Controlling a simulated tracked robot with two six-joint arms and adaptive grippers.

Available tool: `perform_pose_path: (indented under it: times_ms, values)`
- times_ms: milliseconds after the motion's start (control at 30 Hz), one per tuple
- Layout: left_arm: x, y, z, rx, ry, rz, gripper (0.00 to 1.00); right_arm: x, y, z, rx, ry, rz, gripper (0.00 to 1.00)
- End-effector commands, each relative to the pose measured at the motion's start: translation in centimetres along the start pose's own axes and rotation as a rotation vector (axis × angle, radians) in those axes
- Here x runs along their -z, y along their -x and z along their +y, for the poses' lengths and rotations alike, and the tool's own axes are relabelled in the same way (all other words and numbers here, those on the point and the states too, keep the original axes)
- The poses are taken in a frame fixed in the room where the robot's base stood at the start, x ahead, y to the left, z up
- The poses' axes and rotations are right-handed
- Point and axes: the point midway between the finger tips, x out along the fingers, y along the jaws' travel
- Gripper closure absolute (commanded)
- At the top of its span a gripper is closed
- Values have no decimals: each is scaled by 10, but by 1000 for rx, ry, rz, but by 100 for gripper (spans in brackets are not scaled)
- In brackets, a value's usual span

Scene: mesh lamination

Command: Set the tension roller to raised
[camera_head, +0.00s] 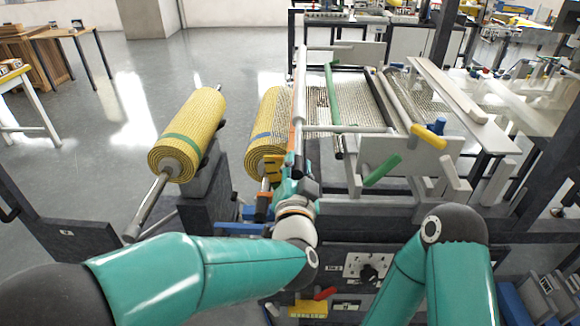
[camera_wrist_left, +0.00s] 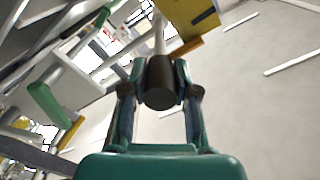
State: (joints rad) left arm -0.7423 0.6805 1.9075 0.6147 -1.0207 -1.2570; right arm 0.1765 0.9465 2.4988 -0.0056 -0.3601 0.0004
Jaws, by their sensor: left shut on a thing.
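My left gripper (camera_head: 292,182) is at the left end of the mesh frame, in front of the second yellow roll. In the left wrist view its two fingers (camera_wrist_left: 160,98) are closed around a dark cylindrical grip (camera_wrist_left: 160,82) at the end of a light rod (camera_wrist_left: 158,38). In the head view a light rod (camera_head: 301,92) rises above the gripper, its lower part dark. I cannot tell for certain which bar is the tension roller. My right gripper is not in view; only the right arm's elbow and links show.
A green handle (camera_head: 382,170), a yellow handle (camera_head: 428,136) and a blue knob (camera_head: 438,124) project from the frame's front. A panel with a switch (camera_head: 368,271) sits below. Open floor lies at left.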

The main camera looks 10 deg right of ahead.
Motion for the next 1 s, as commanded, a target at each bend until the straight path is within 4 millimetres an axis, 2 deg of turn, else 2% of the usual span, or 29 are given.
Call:
perform_pose_path:
  times_ms: [167,200,333,767,867,1000]
  values:
    - [3,0,-2,6,2,10,100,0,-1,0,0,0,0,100]
    - [3,0,-2,5,2,10,70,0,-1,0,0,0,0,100]
    - [2,0,-1,3,2,7,48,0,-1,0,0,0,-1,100]
    - [-1,6,1,-2,2,1,46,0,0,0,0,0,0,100]
    - [0,17,2,-4,1,1,46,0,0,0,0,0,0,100]
    - [0,42,2,-4,0,2,46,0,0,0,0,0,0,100]
